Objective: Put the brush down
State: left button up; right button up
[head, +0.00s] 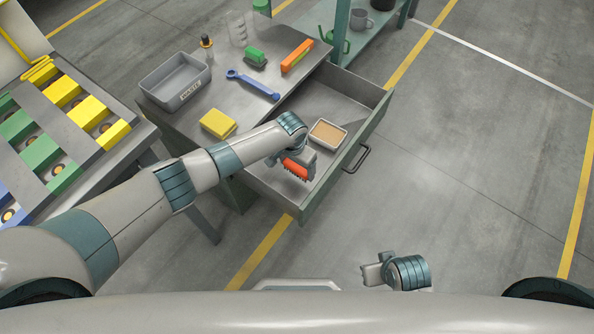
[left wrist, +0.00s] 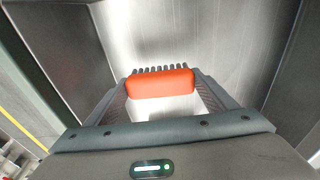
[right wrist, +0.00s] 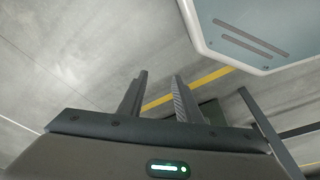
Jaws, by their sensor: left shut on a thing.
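The brush has an orange-red back and dark bristles; in the head view the brush (head: 296,169) is over the open drawer (head: 345,98). My left gripper (head: 298,166) is shut on it. In the left wrist view the brush (left wrist: 160,84) sits between the two fingers, with its bristles toward the far side and the bare metal drawer floor (left wrist: 175,35) beyond. I cannot tell whether the brush touches the drawer floor. My right gripper (head: 372,272) is far from the drawer, over the floor; in the right wrist view its fingers (right wrist: 160,98) are apart and empty.
A tan-filled tray (head: 328,134) lies in the drawer beside my left gripper. The drawer's far part is clear.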

aim_at(297, 171)
pick_arm(q)
notch_tip(297, 171, down, 3)
jog(key=shift+r+b, duration=0.2)
jog(key=shift+b, duration=0.9)
jog(key=shift+f, duration=0.1)
pick_arm(e)
jog(key=shift+t, duration=0.5)
jog(key=r, duration=0.2)
jog(key=a+r, duration=0.1)
jog(key=r, duration=0.1)
jog(key=shift+a+r, duration=0.1)
jog(key=shift+r, duration=0.15)
pick_arm(q)
jog(key=shift+f, duration=0.25)
pick_arm(e)
jog(key=shift+a, duration=0.1)
pick_arm(q)
jog(key=o, duration=1.4)
pick_arm(e)
jog(key=shift+w+a, duration=0.1)
